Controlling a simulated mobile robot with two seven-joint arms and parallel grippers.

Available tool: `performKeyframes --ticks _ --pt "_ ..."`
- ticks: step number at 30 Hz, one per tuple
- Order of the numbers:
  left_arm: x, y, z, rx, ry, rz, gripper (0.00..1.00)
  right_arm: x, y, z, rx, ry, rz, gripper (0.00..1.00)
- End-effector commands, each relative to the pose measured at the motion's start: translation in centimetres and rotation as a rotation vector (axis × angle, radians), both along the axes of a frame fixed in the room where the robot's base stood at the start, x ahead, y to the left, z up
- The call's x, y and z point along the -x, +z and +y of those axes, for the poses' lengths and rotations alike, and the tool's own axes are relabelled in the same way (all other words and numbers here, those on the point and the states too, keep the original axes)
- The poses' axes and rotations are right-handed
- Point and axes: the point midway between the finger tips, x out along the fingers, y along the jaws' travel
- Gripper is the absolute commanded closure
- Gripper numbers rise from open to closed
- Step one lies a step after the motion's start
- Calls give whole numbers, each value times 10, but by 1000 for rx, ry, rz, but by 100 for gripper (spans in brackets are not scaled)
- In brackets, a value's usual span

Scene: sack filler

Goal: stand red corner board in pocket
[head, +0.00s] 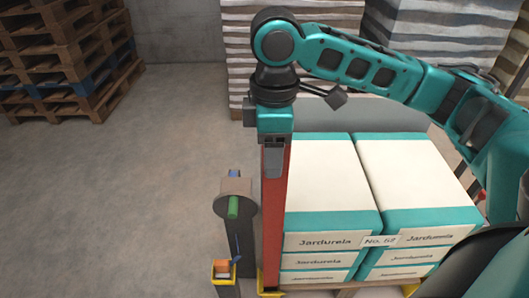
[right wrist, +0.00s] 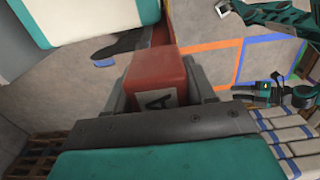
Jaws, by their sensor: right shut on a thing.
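The red corner board (head: 273,215) stands upright, long and narrow, just left of the stacked sacks. My right gripper (head: 275,150) is shut on its top end from above. In the right wrist view the board's red top (right wrist: 160,75) sits between the two fingers, with a label marked A on it. The board's lower end is at a yellow pocket (head: 268,292) at the bottom edge of the picture. I cannot tell whether it is inside the pocket or in front of it. My left gripper does not show in the head view.
Sacks marked Jardurela (head: 325,185) stand close right of the board. A grey post (head: 236,190) with a green peg (head: 233,207) stands to its left, near another yellow holder (head: 223,270). Wooden pallets (head: 65,50) are stacked at the far left. The floor between is clear.

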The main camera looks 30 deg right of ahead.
Motion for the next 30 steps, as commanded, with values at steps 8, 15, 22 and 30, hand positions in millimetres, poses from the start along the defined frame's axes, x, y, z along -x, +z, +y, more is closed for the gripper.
performKeyframes --ticks 8,15,22,30 --pt "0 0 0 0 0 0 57 -1 0 -6 0 1 -1 100" --pt "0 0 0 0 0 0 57 -1 -3 -6 0 1 0 100" --pt "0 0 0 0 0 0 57 -1 -5 -5 0 1 -1 100" --pt "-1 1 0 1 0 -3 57 -1 -12 -6 0 1 1 100"
